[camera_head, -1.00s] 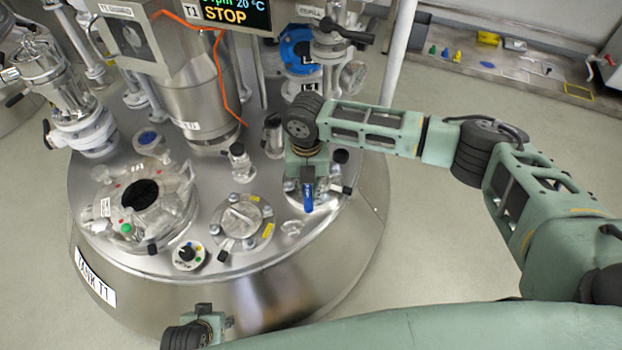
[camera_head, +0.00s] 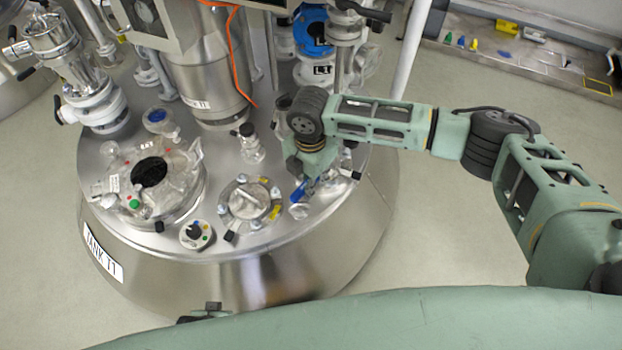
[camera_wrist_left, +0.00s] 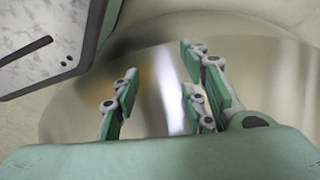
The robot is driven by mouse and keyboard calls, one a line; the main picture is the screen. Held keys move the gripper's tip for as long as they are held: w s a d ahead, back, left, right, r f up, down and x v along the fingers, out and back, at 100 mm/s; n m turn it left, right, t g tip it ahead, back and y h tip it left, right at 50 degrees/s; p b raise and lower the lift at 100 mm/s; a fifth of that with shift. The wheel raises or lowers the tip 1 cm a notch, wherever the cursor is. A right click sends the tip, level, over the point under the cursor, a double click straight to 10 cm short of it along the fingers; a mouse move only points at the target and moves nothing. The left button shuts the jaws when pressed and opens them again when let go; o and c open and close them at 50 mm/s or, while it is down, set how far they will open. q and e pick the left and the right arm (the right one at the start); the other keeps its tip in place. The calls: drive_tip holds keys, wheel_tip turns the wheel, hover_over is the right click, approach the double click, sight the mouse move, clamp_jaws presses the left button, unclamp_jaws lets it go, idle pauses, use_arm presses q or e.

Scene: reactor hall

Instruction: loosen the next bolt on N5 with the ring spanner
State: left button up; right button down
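My right gripper (camera_head: 308,176) points down over the right part of the tank lid. It is shut on a blue tool (camera_head: 299,192), which I take to be the ring spanner; its ring end cannot be made out. A nozzle (camera_head: 342,178) with a black-tipped lever is partly hidden behind the gripper. A bolted round flange (camera_head: 238,203) with a yellow tag lies just left of the gripper. No N5 label is readable, and whether the spanner sits on a bolt cannot be told. My left gripper (camera_wrist_left: 160,95) is open and empty in the left wrist view.
The steel tank (camera_head: 290,280) carries a manway (camera_head: 190,180), a small knob unit (camera_head: 197,235), a sight glass (camera_head: 248,148) and a blue-banded pipe (camera_head: 310,35). A shelf with small coloured parts (camera_head: 505,55) stands at the back right. The floor right of the tank is clear.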

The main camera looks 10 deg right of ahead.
use_arm(q)
wheel_tip(320, 180, up, 22)
drive_tip(key=w+f+t+b, duration=0.1)
drive_tip(key=w+b, duration=0.1)
drive_tip(key=b, duration=0.3)
wheel_tip(320, 180, down, 18)
drive_tip(key=p, duration=0.4)
drive_tip(key=shift+s+g, duration=0.2)
drive_tip(key=shift+g, duration=0.2)
use_arm(e)
drive_tip(key=s+d+f+n, duration=0.3)
drive_tip(key=d+n, duration=0.7)
drive_tip(key=n, duration=0.3)
drive_tip(key=shift+d+n, duration=0.2)
drive_tip(key=shift+n, duration=0.1)
use_arm(q)
drive_tip(key=shift+d, duration=0.1)
